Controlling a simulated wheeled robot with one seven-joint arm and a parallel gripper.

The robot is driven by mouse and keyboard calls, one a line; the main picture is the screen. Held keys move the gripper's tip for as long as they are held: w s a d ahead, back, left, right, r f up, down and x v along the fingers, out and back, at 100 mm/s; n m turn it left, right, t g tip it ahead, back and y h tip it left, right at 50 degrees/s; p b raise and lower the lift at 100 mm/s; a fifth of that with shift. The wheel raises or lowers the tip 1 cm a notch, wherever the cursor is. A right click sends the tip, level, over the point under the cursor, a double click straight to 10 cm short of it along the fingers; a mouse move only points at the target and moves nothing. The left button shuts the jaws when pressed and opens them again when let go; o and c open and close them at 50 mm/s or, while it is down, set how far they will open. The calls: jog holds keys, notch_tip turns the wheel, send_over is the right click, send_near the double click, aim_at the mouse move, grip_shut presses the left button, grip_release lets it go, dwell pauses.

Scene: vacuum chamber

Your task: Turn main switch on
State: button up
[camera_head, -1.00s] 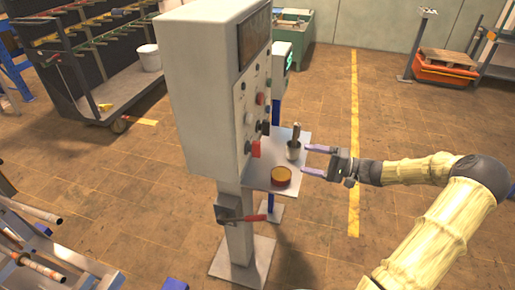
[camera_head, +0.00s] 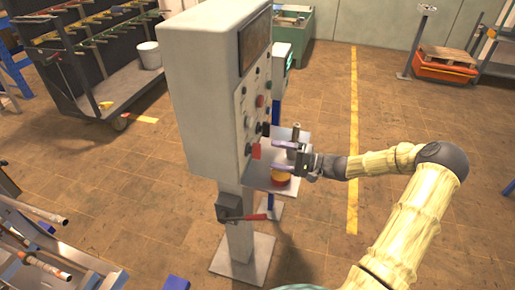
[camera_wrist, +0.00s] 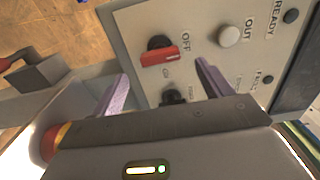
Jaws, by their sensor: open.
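A red-handled rotary switch (camera_wrist: 160,57) sits on the grey control panel (camera_wrist: 125,25), with the word OFF beside it. In the head view the red switch (camera_head: 256,152) shows low on the panel's front face, partly edge-on. My gripper (camera_head: 274,154) is open and empty, just right of the panel and pointing at it. In the wrist view its two purple fingers (camera_wrist: 160,76) stand apart, one to each side of the red switch in the picture. The fingers look short of the switch and I see no contact.
A small shelf (camera_head: 258,176) under the panel holds a grey cylinder (camera_head: 295,134) and a red and yellow round piece (camera_head: 281,177), close to my gripper. A lever box with a red handle (camera_head: 250,217) is on the post below.

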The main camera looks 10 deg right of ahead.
aim_at(257, 158)
jog(key=p+x, duration=0.2)
jog(key=x, duration=0.5)
jog(key=shift+w+a, duration=0.2)
jog(key=shift+a, duration=0.05)
jog(key=c, duration=1)
